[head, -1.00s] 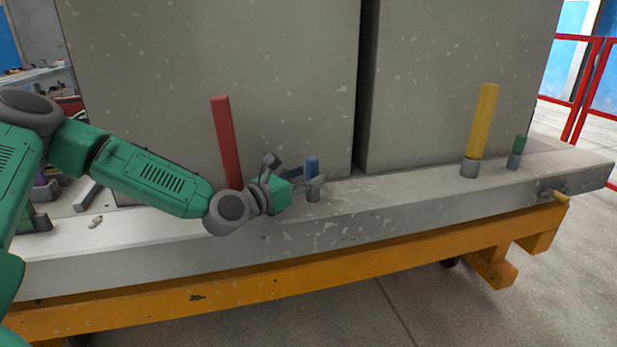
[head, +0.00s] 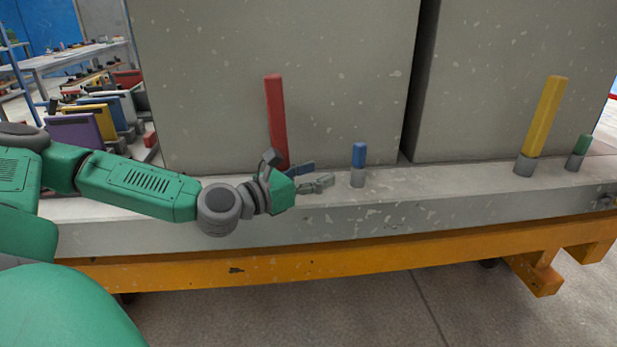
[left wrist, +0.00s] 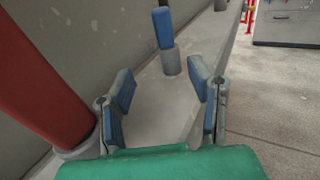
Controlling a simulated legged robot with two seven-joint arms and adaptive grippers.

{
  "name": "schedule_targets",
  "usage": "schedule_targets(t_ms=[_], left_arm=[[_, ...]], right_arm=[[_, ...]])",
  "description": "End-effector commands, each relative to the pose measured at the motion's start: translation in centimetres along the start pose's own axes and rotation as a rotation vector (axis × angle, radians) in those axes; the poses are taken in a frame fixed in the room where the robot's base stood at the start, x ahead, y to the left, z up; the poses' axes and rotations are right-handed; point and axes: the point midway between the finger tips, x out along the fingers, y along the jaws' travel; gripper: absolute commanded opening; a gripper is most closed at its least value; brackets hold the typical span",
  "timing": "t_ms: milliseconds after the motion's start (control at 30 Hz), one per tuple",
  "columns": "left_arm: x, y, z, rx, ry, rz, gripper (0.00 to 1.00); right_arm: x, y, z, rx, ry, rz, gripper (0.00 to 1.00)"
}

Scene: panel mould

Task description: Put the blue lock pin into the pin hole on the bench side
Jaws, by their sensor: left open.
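The blue lock pin (head: 359,155) stands upright in a grey collar (head: 357,178) on the bench ledge; it also shows in the left wrist view (left wrist: 163,28), where its grey collar (left wrist: 171,62) is beneath it. My left gripper (head: 322,178) is open and empty, to the left of the pin and apart from it. In the left wrist view its two blue-padded fingers (left wrist: 166,84) are spread, with the pin beyond the tips. My right gripper does not show.
A red bar (head: 275,120) stands just behind my left gripper, close by in the wrist view. A yellow bar (head: 544,115) and a green pin (head: 583,145) stand farther right on the ledge (head: 455,180). Tall grey panels (head: 300,50) rise behind. An orange beam (head: 400,259) runs below.

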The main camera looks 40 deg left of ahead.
Motion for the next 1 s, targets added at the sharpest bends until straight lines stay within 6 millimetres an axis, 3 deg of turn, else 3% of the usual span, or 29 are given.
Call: schedule_targets(t_ms=[300,1000], left_arm=[[-1.9,0.1,0.0,0.0,0.0,0.002,0.47],[-1.9,-0.1,-0.1,0.007,0.005,-0.003,0.47]], right_arm=[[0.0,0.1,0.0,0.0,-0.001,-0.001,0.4],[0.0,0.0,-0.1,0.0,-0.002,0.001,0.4]])
